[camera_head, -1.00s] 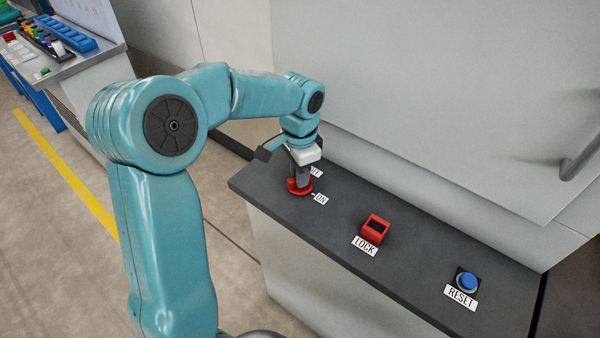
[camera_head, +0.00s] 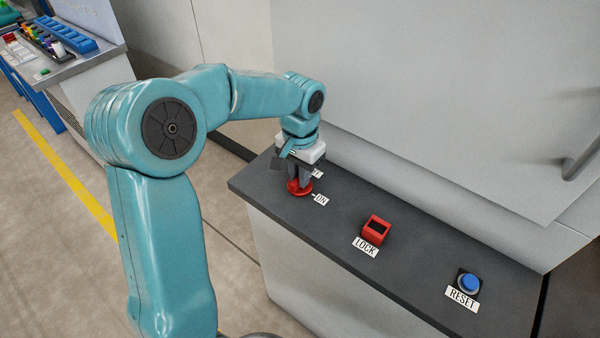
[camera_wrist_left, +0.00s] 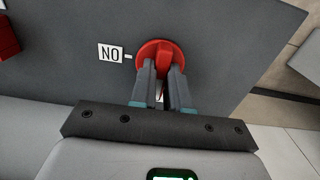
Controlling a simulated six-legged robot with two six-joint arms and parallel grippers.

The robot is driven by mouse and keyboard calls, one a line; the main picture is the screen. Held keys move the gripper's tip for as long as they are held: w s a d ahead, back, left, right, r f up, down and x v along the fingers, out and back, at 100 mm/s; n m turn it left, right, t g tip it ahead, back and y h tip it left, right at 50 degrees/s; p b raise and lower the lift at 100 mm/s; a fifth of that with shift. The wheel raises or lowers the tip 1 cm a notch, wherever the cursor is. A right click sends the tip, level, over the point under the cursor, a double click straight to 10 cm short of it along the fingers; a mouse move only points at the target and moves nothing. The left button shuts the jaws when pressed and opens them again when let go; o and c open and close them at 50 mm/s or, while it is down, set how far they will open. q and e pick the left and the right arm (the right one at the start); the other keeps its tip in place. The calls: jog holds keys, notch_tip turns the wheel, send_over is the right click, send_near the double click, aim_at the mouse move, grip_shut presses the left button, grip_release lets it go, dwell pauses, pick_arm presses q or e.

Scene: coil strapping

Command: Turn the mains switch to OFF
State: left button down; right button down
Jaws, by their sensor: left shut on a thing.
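The red mains switch (camera_head: 300,190) sits on the dark panel top near its left end. It also shows in the left wrist view (camera_wrist_left: 160,48), a round red base with a raised handle. My left gripper (camera_head: 300,178) points down over it and is shut on its handle; in the left wrist view the two fingers (camera_wrist_left: 160,75) lie on either side of the handle. The ON label (camera_head: 321,200) is beside the switch. The other label (camera_head: 317,174) behind it is partly hidden by my gripper. My right gripper is not in view.
A red LOCK block (camera_head: 376,229) and a blue RESET button (camera_head: 468,283) sit further right on the panel (camera_head: 420,262). A grey machine wall (camera_head: 430,110) rises behind. A bench with coloured items (camera_head: 60,45) stands at the far left.

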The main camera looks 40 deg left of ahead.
pick_arm(q)
jog(key=c, duration=1.1)
grip_release()
notch_tip(320, 180, up, 16)
jog(key=p, duration=0.2)
jog(key=shift+r, duration=0.15)
